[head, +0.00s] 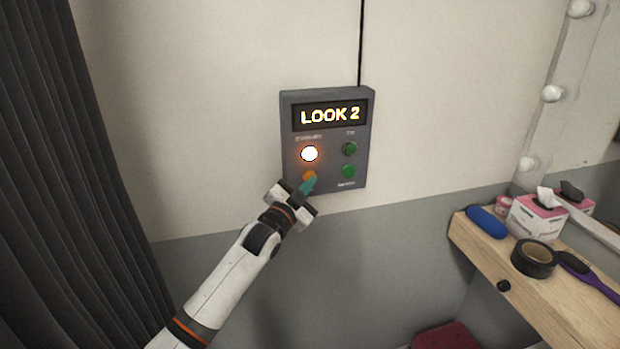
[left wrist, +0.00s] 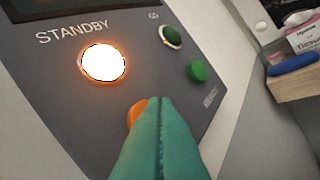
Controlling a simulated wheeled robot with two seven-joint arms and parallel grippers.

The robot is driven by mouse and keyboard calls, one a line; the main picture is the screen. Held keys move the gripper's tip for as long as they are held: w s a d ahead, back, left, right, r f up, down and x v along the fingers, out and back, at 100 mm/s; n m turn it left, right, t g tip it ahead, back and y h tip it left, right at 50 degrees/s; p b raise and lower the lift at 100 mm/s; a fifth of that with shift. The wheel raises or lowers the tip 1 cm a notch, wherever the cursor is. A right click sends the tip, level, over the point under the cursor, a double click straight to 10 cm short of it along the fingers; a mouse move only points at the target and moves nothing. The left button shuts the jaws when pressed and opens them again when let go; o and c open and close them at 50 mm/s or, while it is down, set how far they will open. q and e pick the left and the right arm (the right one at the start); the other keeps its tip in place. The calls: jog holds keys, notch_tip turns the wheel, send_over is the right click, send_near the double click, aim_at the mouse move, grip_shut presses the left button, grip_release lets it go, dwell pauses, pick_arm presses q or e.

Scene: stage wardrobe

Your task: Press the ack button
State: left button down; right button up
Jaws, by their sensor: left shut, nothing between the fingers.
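A grey cue panel (head: 330,176) is fixed to the wall and its display (head: 331,116) reads "LOOK 2". The lamp under "STANDBY" (head: 309,153) glows white-orange; it also shows in the left wrist view (left wrist: 103,63). An orange button (head: 309,175) sits below it, partly hidden by my fingertips in the left wrist view (left wrist: 135,111). A dark green lamp (head: 349,149) and a green button (head: 348,171) are on the right. I cannot read a label "ack". My left gripper (head: 308,185) is shut and empty, its teal fingertips (left wrist: 157,104) at the orange button; contact cannot be told. My right gripper is not in view.
A wooden shelf (head: 560,312) at the right holds a tissue box (head: 536,219), a blue item (head: 486,222), black tape (head: 534,258) and a hairbrush (head: 576,264). A dark curtain (head: 60,170) hangs at the left. The wall around the panel is clear.

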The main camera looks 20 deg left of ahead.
pick_arm(q)
jog(key=shift+w+a, duration=0.25)
jog(key=shift+w, duration=0.15)
dwell(0.3)
jog(key=shift+s, duration=0.1)
jog(key=shift+s+d+p, duration=0.35)
jog(key=shift+s+d, duration=0.1)
jog(key=shift+s, duration=0.2)
jog(key=shift+s+d+p, duration=0.6)
jog(key=shift+s+d, duration=0.1)
jog(key=shift+s, duration=0.35)
jog(key=shift+s+d+p, duration=0.6)
jog(key=shift+s+d, duration=0.1)
jog(key=shift+s, duration=0.3)
jog(key=shift+f, duration=0.1)
